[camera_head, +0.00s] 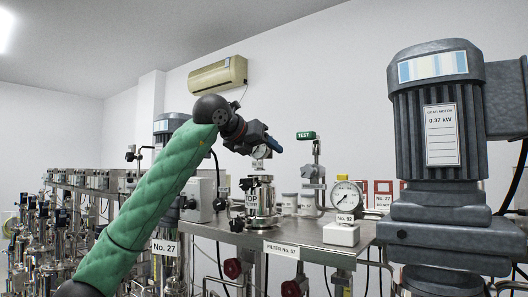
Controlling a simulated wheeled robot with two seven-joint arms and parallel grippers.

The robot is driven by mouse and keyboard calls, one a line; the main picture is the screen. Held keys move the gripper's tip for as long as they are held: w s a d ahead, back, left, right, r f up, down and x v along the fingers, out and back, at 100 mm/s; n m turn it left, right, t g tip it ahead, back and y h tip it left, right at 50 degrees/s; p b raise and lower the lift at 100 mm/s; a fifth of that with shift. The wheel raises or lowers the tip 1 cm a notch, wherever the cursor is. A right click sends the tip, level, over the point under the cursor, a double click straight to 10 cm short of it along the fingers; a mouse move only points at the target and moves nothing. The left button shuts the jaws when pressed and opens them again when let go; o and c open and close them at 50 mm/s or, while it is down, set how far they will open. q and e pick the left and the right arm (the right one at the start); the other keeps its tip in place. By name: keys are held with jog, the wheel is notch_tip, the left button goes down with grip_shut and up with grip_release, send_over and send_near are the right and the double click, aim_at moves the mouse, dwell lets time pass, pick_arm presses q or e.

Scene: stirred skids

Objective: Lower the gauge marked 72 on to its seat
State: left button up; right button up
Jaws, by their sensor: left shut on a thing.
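My left gripper (259,143) is at the end of the green-sleeved arm, pointing down and right. It is shut on a small pale labelled thing (262,153), probably the gauge marked 72; its label is too small to read surely. The held thing is above the steel vessel (261,203) with a "TOP" label on the skid top. I cannot tell whether it touches the vessel's upper fittings, nor which part is the seat. My right gripper is not in view.
A large grey gear motor (440,130) fills the right side. Red valve knobs (234,268) hang below the front edge.

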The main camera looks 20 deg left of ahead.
pick_arm(q)
jog(key=shift+f, duration=0.1)
jog(key=shift+w+d, duration=0.1)
jog(key=shift+w, duration=0.05)
dwell(0.7)
jog(key=shift+b, duration=0.35)
jog(key=shift+f+b, duration=0.3)
dwell(0.8)
jog(key=shift+f+b, duration=0.85)
jog(key=shift+b, duration=0.15)
dwell(1.0)
jog(key=shift+s+a+r, duration=0.25)
jog(key=shift+a, duration=0.1)
jog(key=shift+w+d+b, duration=0.15)
jog(key=shift+d+b, duration=0.1)
jog(key=shift+b, duration=0.05)
dwell(0.5)
